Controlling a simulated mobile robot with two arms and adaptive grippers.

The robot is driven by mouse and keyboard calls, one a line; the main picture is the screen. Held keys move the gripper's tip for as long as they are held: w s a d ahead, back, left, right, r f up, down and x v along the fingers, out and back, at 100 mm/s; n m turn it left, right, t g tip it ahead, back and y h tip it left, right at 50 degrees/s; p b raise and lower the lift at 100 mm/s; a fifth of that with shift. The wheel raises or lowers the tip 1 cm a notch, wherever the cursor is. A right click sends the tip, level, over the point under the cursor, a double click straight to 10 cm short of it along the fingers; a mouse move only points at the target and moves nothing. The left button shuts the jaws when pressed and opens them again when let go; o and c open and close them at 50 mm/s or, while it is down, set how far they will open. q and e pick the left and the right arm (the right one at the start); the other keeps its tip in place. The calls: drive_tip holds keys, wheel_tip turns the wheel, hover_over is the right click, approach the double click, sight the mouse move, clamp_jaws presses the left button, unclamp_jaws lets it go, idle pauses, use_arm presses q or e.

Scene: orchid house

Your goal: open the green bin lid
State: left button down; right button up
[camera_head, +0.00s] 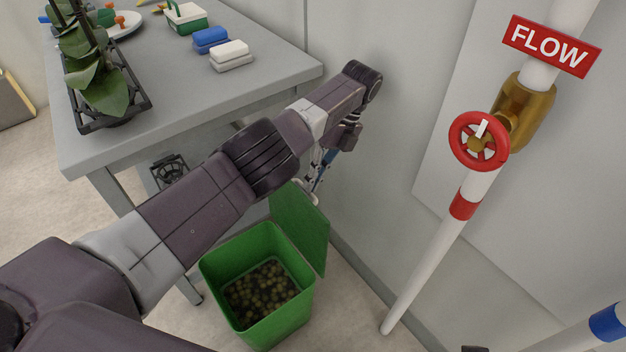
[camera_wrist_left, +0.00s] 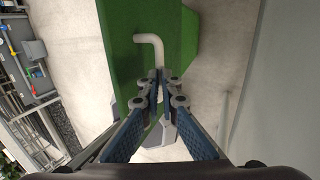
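The green bin (camera_head: 258,318) stands on the floor with its mouth uncovered and brown round bits inside. Its green lid (camera_head: 304,228) is swung up, standing steeply at the bin's right side near the wall. My left gripper (camera_head: 318,172) is at the lid's upper edge, partly hidden by my own wrist. In the left wrist view the bent pale handle (camera_wrist_left: 150,40) on the green lid (camera_wrist_left: 172,20) runs down between the fingertips of my left gripper (camera_wrist_left: 159,76), which are closed together on it.
A grey table (camera_head: 165,85) with a plant in a black tray (camera_head: 110,100) and blue and white blocks (camera_head: 231,55) stands at left. A white pipe (camera_head: 440,255) with a red valve wheel (camera_head: 479,140) and FLOW sign (camera_head: 552,46) is at right. The wall is close behind the lid.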

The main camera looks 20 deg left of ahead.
use_arm(q)
drive_tip(key=shift+x, duration=1.15)
drive_tip(key=c, duration=2.3)
unclamp_jaws()
drive_tip(key=shift+s+d, duration=0.1)
drive_tip(key=shift+d, duration=0.05)
drive_tip(key=shift+o, duration=1.3)
drive_tip(key=shift+f, duration=0.2)
drive_tip(key=shift+r, duration=0.1)
drive_tip(key=shift+r, duration=0.1)
wheel_tip(320, 180, up, 10)
drive_tip(key=shift+r, duration=0.1)
